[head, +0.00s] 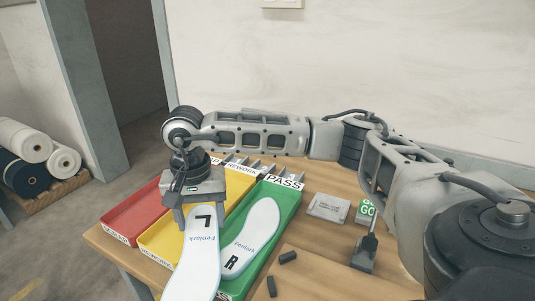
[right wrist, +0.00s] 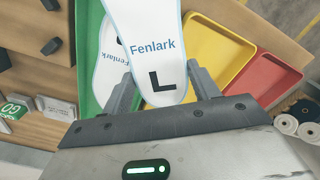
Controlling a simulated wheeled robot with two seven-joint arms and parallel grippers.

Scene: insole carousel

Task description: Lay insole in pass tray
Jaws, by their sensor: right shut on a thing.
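My right gripper (head: 188,203) is shut on a white insole marked L (head: 202,254), gripping it near its lettered end. The insole hangs over the yellow tray and the left side of the green pass tray (head: 288,217). A second white insole, marked R (head: 250,237), lies in the green tray. In the right wrist view, the held insole (right wrist: 146,28) sits between the fingers (right wrist: 162,85) and partly covers the other insole (right wrist: 108,60). Whether the held insole touches a tray cannot be told. My left gripper is not in view.
The yellow rework tray (head: 237,188) and a red tray (head: 133,214) stand left of the green one. A grey box (head: 328,207), a green GO sign (head: 367,210) and small dark blocks (head: 288,257) lie to the right.

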